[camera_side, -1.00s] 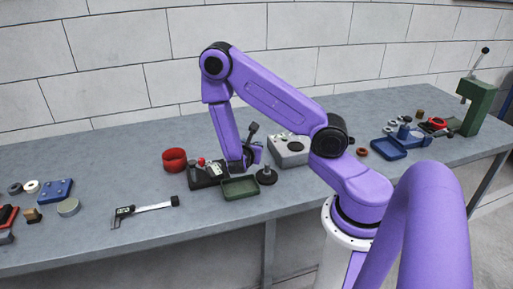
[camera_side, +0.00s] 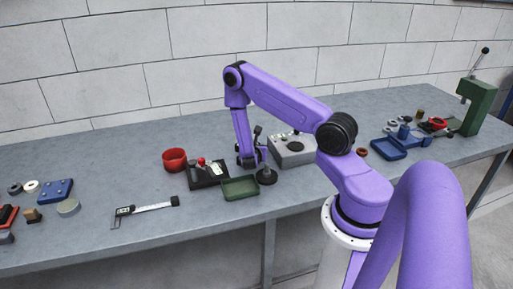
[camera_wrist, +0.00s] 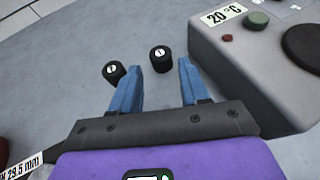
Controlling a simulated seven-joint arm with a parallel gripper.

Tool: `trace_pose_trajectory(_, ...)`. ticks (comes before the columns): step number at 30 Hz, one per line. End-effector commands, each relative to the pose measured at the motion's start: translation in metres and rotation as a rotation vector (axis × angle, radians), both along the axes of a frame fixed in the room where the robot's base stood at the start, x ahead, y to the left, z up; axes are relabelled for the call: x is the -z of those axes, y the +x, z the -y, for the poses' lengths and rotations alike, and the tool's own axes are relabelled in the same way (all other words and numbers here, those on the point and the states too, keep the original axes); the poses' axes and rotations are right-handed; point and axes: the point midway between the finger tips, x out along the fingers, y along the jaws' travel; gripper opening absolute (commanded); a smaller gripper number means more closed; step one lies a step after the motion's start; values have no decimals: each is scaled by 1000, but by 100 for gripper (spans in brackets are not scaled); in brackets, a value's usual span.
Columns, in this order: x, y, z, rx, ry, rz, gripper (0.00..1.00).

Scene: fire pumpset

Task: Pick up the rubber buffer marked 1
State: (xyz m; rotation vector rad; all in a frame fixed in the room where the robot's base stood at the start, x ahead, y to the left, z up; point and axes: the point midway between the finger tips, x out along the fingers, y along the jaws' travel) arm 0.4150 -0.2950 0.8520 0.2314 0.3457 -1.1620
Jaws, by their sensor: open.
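Two short black rubber buffers with round white labels stand on the bench in the wrist view: one on the left (camera_wrist: 114,72) and one on the right (camera_wrist: 160,58). Each label carries a small dark mark; it looks like a 1 but is too small to read surely. My gripper (camera_wrist: 157,72) is open, with its blue fingers pointing at the buffers. The right buffer shows in line with the gap between the fingertips. The left buffer is just outside the left finger. In the side view my wrist hides the buffers.
A grey box with a 20 °C display (camera_wrist: 228,45) stands close to the right of my fingers. A caliper (camera_side: 146,208) lies front left.

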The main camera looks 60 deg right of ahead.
Motion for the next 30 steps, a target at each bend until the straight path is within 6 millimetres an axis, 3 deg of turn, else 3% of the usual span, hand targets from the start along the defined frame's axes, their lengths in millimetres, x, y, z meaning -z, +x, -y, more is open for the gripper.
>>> trace_pose_trajectory(8,7,6,16,3,1,1,45)
trace_pose_trajectory(18,24,22,54,2,-1,1,45)
trace_pose_trajectory(28,26,24,59,0,0,0,45)
trace_pose_trajectory(30,26,24,58,0,0,0,22)
